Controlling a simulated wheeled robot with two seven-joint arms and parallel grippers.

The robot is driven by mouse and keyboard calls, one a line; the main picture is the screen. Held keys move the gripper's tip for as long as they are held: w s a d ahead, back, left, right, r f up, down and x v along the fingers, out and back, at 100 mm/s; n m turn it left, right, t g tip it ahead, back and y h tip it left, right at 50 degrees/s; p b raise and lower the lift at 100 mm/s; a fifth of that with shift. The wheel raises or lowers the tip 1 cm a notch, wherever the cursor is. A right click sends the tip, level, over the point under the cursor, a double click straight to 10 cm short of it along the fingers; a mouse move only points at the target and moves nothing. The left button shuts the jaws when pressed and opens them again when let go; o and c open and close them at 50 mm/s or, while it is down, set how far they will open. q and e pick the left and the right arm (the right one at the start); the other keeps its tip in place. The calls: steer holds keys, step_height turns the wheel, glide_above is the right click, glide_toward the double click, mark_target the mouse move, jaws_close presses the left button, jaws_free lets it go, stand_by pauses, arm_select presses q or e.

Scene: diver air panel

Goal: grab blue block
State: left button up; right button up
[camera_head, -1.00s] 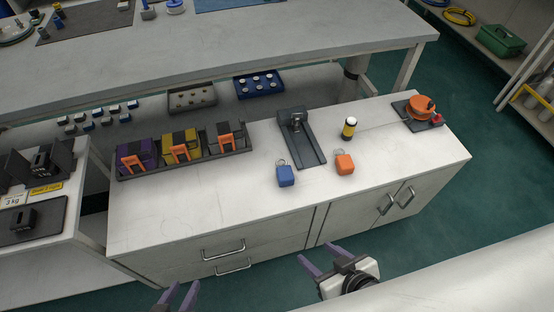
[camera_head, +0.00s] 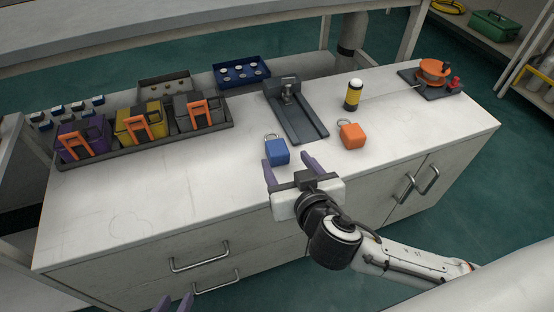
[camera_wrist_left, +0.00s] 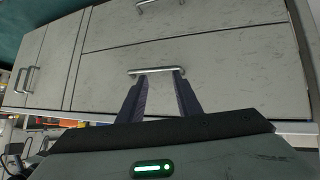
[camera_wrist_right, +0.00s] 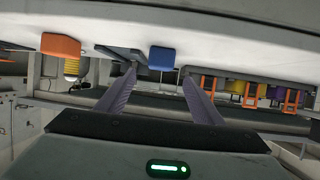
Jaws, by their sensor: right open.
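The blue block (camera_head: 277,152) with a metal ring on top sits on the white counter, left of the orange block (camera_head: 351,135). My right gripper (camera_head: 290,172) is open and empty, just in front of the blue block and apart from it. In the right wrist view the blue block (camera_wrist_right: 162,57) shows beyond the fingers (camera_wrist_right: 160,88), between them and a little higher. My left gripper (camera_head: 175,303) is low at the bottom edge of the head view, away from the counter top. In the left wrist view its fingers (camera_wrist_left: 153,95) stand apart before a drawer front, with nothing between them.
A dark metal stand (camera_head: 297,112) lies behind the blue block. A yellow and black cylinder (camera_head: 353,95) stands behind the orange block. A tray (camera_head: 214,134) of purple, yellow and grey packs is at left. The counter's front left is clear.

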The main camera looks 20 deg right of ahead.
mark_target(277, 147)
steer(key=b+x, duration=0.2)
steer(key=x, duration=0.7)
steer(key=shift+w+r, duration=0.1)
jaws_close()
steer(key=shift+w+r, duration=0.1)
steer(key=shift+r, duration=0.3)
